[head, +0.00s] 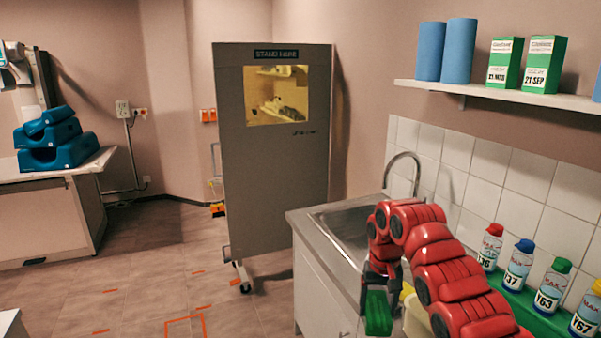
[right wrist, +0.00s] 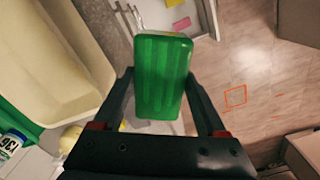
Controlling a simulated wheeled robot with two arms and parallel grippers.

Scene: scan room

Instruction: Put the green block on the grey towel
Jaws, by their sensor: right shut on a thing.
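The green block (head: 378,314) hangs below my right gripper (head: 376,285) in the head view, in front of the sink cabinet. In the right wrist view the ribbed green block (right wrist: 160,76) sits between the two dark fingers of the right gripper (right wrist: 165,95), which is shut on it. The block is held in the air near the counter's front edge. I cannot make out a grey towel in either view. My left gripper is not in view.
A steel sink (head: 345,228) with a curved tap is set in the counter. A cream bin (right wrist: 60,60) lies left of the block.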

